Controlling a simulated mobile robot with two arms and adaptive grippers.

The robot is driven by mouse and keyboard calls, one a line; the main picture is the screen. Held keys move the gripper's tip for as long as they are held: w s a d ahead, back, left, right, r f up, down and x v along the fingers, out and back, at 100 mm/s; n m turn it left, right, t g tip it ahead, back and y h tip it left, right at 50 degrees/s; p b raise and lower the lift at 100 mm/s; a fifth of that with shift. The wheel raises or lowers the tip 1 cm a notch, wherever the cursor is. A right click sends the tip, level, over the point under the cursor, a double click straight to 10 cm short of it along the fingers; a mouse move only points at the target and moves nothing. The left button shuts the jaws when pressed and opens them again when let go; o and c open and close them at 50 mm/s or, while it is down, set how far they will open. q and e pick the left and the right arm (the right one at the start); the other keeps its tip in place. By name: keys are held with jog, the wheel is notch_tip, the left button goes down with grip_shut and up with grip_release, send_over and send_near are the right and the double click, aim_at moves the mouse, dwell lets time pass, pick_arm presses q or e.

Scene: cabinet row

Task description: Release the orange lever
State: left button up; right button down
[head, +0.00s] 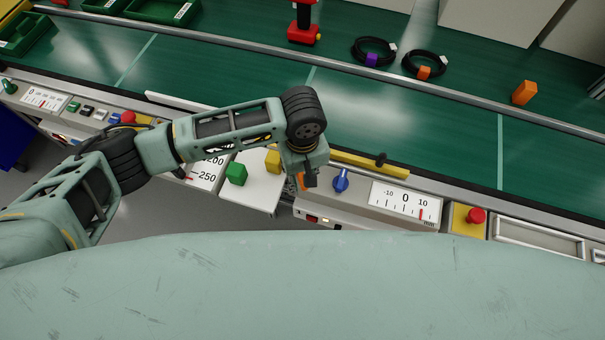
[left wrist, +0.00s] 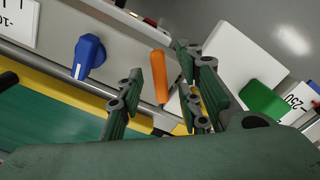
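The orange lever (left wrist: 159,74) shows in the left wrist view as an upright handle between the two fingers of my left gripper (left wrist: 160,82). There is a visible gap on both sides, so the fingers appear apart from it. In the head view, only a small orange part of the lever (head: 301,182) shows beside my left gripper (head: 307,181), which hides the rest. The left gripper is open and points down at the front panel. I cannot tell how deep the lever lies between the fingers. My right gripper is not in view.
A blue knob (head: 341,180) sits just right of the lever, and a scale (head: 404,203) lies beyond it. Left of it are a white flap (head: 252,188), a green block (head: 236,174) and a yellow block (head: 273,160). A red button (head: 475,216) is farther right.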

pick_arm(q)
jog(key=shift+f, duration=0.85)
jog(key=shift+c, duration=0.6)
grip_shut()
